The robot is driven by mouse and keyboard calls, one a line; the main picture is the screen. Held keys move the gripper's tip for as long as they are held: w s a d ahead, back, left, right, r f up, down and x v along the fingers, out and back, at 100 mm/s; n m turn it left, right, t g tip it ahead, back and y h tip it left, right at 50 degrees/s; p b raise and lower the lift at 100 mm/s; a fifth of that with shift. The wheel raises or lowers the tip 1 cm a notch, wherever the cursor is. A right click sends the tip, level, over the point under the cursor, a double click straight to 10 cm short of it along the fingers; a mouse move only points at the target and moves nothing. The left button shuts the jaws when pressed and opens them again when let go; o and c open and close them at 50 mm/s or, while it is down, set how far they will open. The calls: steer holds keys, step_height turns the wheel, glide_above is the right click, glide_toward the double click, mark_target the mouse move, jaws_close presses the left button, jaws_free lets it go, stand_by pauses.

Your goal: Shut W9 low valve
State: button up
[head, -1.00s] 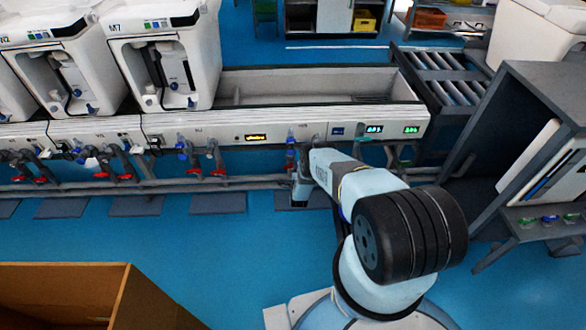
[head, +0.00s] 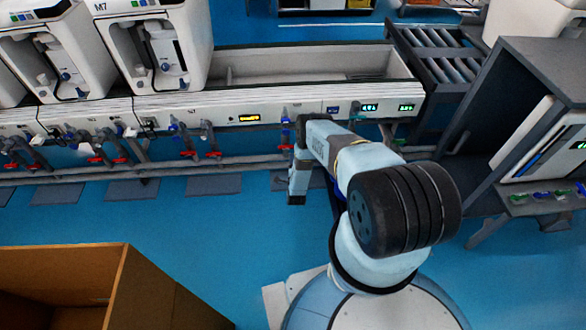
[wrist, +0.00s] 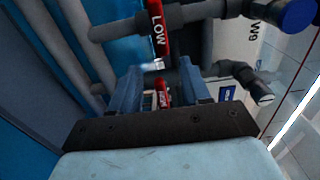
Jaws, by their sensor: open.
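In the wrist view, a red valve handle (wrist: 163,28) marked LOW sits on a grey pipe, just beyond my fingertips. A W9 label (wrist: 253,31) shows on the white panel to its right. My gripper (wrist: 160,82) is open, with its two blue fingers apart and pointing toward the pipework. Another small red part (wrist: 163,92) shows in the gap between the fingers; I cannot tell whether they touch it.
A dark-blue round cap (wrist: 298,14) and grey pipe fittings (wrist: 252,84) lie to the right in the wrist view. In the head view a white bench (head: 205,115) with several red valves runs along the back. A brown box (head: 150,285) stands front left. Blue floor lies between.

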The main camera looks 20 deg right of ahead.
steer(key=shift+s+a, duration=0.2)
steer(key=shift+s, duration=0.75)
steer(key=shift+s+a, duration=0.2)
steer(key=shift+s, duration=0.7)
